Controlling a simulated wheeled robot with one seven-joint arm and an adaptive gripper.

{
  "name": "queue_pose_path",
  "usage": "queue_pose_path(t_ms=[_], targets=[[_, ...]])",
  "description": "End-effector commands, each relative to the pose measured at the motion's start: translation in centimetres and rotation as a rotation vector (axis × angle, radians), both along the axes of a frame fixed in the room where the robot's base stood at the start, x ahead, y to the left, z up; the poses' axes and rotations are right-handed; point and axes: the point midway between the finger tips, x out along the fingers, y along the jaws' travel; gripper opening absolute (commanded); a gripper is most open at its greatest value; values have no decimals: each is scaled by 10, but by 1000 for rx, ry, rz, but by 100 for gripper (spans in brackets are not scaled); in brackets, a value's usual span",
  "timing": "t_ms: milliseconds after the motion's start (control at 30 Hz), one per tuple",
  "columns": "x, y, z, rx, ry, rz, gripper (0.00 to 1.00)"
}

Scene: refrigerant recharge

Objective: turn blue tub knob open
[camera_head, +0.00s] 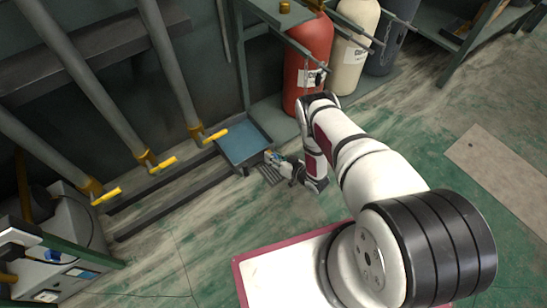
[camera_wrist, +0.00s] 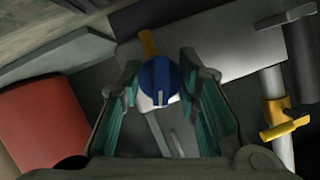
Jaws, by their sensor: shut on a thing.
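The blue round knob (camera_wrist: 160,84) with a pale pointer line is in the middle of the wrist view, between the fingers of my gripper (camera_wrist: 159,68). The gripper is shut on the knob, with one teal-padded finger on each side. In the head view my gripper (camera_head: 278,164) reaches down beside the right corner of a low blue tub (camera_head: 241,147). A small bit of blue shows at the gripper there, too small to tell clearly. The pale pointer line runs roughly up and down in the wrist view.
Grey pipes with yellow valve handles (camera_head: 216,136) stand left of the tub. A red cylinder (camera_head: 307,62) and a cream cylinder (camera_head: 355,45) stand on a shelf behind my arm. A machine (camera_head: 48,262) is at the lower left.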

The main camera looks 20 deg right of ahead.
Motion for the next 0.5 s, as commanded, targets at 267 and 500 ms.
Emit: queue_pose_path(t_ms=[267, 500], targets=[[0, -3, -1, 251, 80, -5, 2], [0, -2, -2, 440, 143, -2, 2]])
